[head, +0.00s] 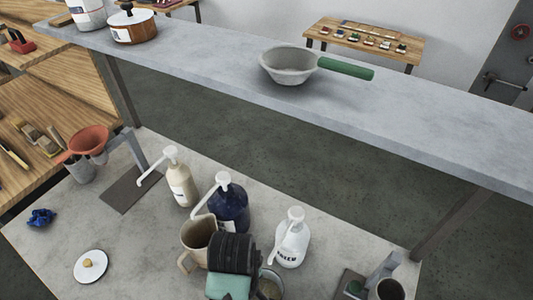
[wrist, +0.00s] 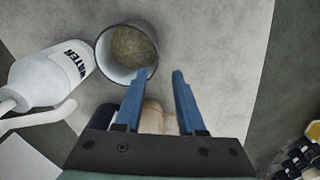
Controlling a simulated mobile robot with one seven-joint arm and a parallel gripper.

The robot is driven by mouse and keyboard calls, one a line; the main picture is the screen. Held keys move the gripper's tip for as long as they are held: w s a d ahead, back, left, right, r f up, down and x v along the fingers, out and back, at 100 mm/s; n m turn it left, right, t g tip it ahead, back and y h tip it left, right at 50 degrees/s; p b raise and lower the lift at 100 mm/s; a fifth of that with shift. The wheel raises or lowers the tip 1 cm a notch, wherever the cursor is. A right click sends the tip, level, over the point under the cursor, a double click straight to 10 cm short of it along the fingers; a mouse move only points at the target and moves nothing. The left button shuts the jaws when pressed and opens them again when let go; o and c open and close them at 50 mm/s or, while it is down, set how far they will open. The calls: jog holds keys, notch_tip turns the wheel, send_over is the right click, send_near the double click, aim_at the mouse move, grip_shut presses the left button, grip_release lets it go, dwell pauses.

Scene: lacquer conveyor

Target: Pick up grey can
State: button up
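A grey can (wrist: 127,50) with a pale inside and brownish contents stands in the wrist view, just ahead and left of my gripper (wrist: 160,76). The two blue fingers are apart with nothing between their tips. The left fingertip overlaps the can's lower right rim in the picture; I cannot tell whether it touches. In the head view the can (head: 271,288) shows partly behind my dark wrist at the bottom edge, and my fingers are hidden there.
A white water bottle (head: 292,243), blue pump bottle (head: 230,208), beige pump bottle (head: 181,184) and beige jug (head: 196,236) crowd around my gripper. A white lid (head: 90,268) lies left. A raised grey shelf (head: 420,120) with a green-handled pan (head: 288,68) crosses behind.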

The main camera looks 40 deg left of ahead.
jog(key=shift+w+d+f+p, duration=0.15)
jog(key=shift+f+p, duration=0.4)
jog(key=shift+f, duration=2.1)
jog(key=shift+w+a+f+p, duration=0.15)
jog(key=shift+f+p, duration=0.35)
jog(key=shift+f, duration=2.1)
jog(key=shift+d, duration=0.1)
grip_shut()
jog(key=shift+r, duration=0.1)
